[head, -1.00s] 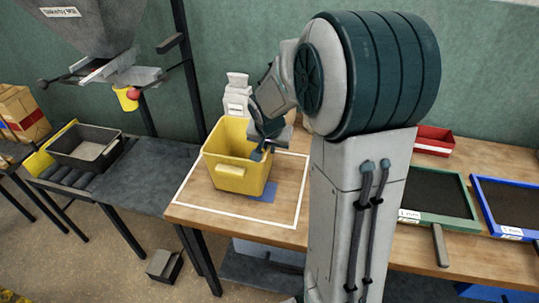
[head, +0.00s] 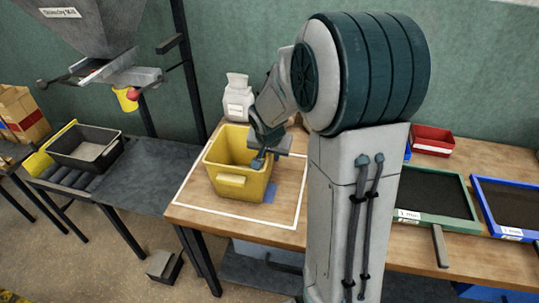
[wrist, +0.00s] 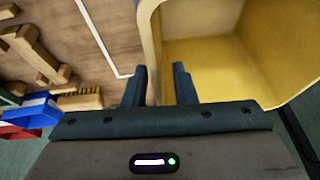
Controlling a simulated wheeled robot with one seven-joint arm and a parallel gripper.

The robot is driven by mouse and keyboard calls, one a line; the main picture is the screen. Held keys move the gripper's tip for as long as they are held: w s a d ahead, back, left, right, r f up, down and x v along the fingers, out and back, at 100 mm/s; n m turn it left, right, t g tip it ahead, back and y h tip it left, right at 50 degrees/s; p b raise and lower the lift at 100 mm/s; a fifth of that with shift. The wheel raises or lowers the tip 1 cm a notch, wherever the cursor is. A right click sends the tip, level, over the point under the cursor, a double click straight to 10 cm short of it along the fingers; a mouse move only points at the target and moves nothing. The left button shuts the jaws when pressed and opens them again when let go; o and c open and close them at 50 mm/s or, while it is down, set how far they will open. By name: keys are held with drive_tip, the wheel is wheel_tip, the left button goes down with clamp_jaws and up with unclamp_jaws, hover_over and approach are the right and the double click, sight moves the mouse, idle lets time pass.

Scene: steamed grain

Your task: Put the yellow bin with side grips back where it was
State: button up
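The yellow bin (head: 228,188) stands upright inside the white outline (head: 295,205) on the wooden table's left end. A small grip juts from its front side. My gripper (head: 259,162) is at the bin's right wall, pointing down. In the wrist view, my gripper's two fingers (wrist: 161,84) are apart, one on each side of the bin's wall (wrist: 152,40), with a gap showing on the inner side. The bin's inside (wrist: 200,65) looks empty where visible. A blue patch (head: 270,193) shows beside the bin's lower right corner.
A white labelled container (head: 238,98) stands behind the bin. Green-framed (head: 432,222) and blue-framed (head: 510,232) trays and a red box (head: 432,140) are to the right. A roller conveyor with a dark tray (head: 85,150) is at left. My arm hides the table's middle.

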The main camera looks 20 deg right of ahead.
drive_tip(key=v, duration=1.1)
drive_tip(key=s+a+n+y, duration=0.1)
drive_tip(key=s+a+n, duration=0.1)
drive_tip(key=s, duration=0.7)
drive_tip(key=s+a+n+g, duration=0.1)
drive_tip(key=s+a+n, duration=0.2)
drive_tip(key=s, duration=0.6)
drive_tip(key=shift+s+a+f+n+y, duration=0.3)
drive_tip(key=shift+n+y, duration=0.1)
drive_tip(key=shift+n, duration=0.6)
